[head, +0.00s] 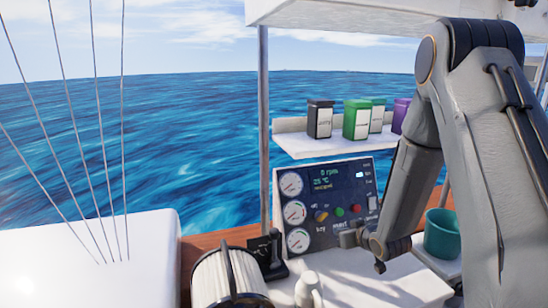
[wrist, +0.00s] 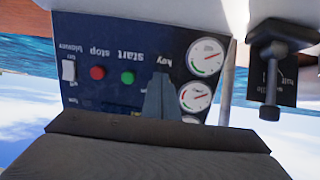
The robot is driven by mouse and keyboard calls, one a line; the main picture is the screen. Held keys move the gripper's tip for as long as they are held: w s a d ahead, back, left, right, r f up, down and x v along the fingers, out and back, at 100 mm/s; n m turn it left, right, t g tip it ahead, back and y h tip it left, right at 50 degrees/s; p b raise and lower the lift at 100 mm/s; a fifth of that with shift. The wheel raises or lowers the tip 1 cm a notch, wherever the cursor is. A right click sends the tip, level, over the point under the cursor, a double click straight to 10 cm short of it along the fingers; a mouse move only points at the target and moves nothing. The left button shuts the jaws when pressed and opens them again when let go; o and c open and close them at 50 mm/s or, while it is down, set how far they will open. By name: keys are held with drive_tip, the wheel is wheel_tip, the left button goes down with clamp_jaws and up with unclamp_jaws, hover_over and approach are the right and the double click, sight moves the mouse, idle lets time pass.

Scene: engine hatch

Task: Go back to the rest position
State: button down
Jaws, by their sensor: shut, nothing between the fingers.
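My gripper (head: 348,239) is at the lower front of the dark control panel (head: 347,186) in the head view. In the wrist view the closed fingers of my gripper (wrist: 159,92) point at the panel (wrist: 105,62), which appears upside down. The gripper is shut and empty. I cannot tell whether the tip touches the panel. My arm reaches down from the upper right of the head view.
A throttle lever (head: 276,262) stands left of the panel, next to a ribbed white cylinder (head: 228,277). A shelf (head: 335,146) above holds black, green and purple containers. A teal bucket (head: 441,233) sits at the right. A post (head: 263,130) rises left of the shelf.

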drive_tip(key=s+a+r+m+g+h+b, duration=0.1)
drive_tip(key=s+g, duration=0.4)
drive_tip(key=s, duration=1)
drive_tip(key=s+a+r+m+g+h+b, duration=0.1)
drive_tip(key=s+g, duration=0.4)
drive_tip(key=s, duration=1)
wheel_tip(320, 180, up, 2)
drive_tip(key=shift+s+a+m+h+b, duration=0.25)
drive_tip(key=shift+m+h+b, duration=0.3)
drive_tip(key=shift+b, duration=0.35)
